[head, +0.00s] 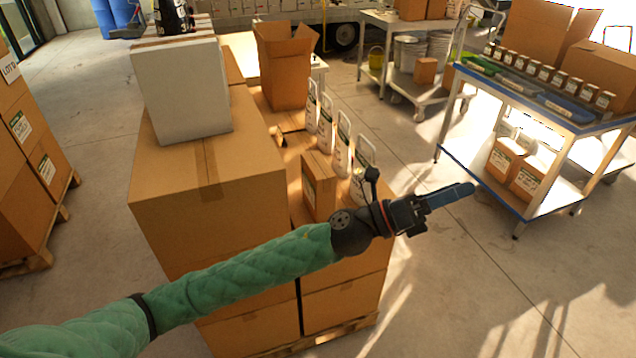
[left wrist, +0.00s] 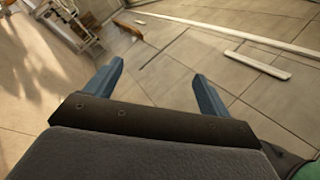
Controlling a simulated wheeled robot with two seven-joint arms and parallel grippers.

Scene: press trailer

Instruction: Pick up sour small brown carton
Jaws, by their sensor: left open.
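My left gripper (head: 466,190) reaches in from the left and hangs in the air in front of the stacked pallet, open and empty. In the left wrist view its two blue fingers (left wrist: 157,70) are spread apart with only floor between and beyond them. Several small brown cartons show, but I cannot read which is sour. One small carton (head: 319,186) stands on the pallet beside white bottles, left of the gripper. Two cartons (head: 504,158) (head: 528,178) with green-and-white labels sit on the lower shelf of the right bench. My right gripper is not in view.
Large boxes (head: 208,185) fill the pallet under my left arm, with white jugs (head: 342,146) and an open box (head: 285,70) behind. The blue-edged bench (head: 560,125) stands right, a grey cart (head: 425,32) at the back. Clear floor (head: 460,270) lies front right.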

